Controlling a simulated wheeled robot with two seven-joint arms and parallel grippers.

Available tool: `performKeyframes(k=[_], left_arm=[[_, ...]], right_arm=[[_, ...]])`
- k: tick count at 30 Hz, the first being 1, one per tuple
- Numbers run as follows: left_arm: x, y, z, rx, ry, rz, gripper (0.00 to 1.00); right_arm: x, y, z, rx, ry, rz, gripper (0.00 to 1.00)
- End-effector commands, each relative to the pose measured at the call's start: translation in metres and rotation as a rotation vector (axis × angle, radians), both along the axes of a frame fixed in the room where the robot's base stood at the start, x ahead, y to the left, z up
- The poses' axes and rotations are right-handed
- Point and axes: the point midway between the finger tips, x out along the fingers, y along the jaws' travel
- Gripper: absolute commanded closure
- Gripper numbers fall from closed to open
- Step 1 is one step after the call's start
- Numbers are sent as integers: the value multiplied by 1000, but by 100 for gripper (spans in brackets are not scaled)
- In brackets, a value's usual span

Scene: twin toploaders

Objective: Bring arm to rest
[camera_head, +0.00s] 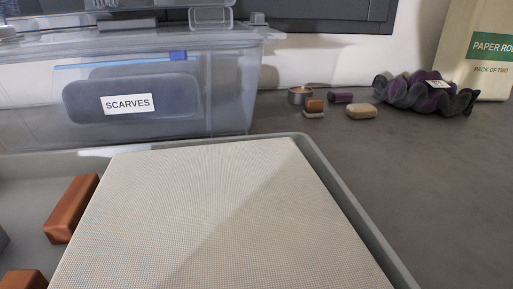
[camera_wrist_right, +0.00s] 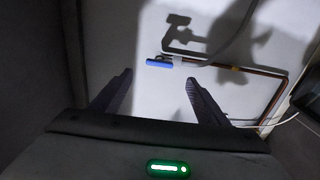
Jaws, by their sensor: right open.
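My right gripper (camera_wrist_right: 158,80) shows in the right wrist view, with two dark fingers spread apart and nothing between them. Beyond the fingers is a pale flat surface (camera_wrist_right: 125,35) with a dark shadow on it. My right gripper and right arm do not show in the head view. My left gripper is in neither view.
The head view shows a grey tray (camera_head: 345,193) with a beige textured panel (camera_head: 215,210) and reddish-brown blocks (camera_head: 70,208). Behind it stands a clear bin labelled SCARVES (camera_head: 225,95). Small items and a purple scrunchie (camera_head: 425,92) lie right. The wrist view shows a blue piece (camera_wrist_right: 159,63).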

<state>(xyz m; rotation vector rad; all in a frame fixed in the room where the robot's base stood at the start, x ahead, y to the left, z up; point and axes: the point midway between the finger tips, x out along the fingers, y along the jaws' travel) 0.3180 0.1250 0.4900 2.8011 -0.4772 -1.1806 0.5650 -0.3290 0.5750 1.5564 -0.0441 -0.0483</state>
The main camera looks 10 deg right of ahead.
Motion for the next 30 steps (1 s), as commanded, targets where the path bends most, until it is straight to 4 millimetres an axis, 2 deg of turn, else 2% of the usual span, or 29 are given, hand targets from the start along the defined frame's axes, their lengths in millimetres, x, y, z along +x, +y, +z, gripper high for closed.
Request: performKeyframes(k=[5, 8, 11, 15, 18, 24, 30], left_arm=[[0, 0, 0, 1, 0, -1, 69], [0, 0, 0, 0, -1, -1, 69], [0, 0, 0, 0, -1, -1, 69], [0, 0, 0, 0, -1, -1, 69], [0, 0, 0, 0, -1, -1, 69], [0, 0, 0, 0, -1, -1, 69], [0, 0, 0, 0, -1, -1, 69]], right_arm=[[-14, -8, -5, 128, 63, -77, 31], [-37, -13, -15, 311, 152, -179, 31], [-71, -8, -29, 535, 271, -295, 31], [-128, 15, -51, 817, 459, -451, 31], [-164, 34, -60, 951, 574, -535, 31], [-223, 66, -66, 1110, 750, -659, 31], [-273, 92, -64, 1201, 897, -756, 31]])
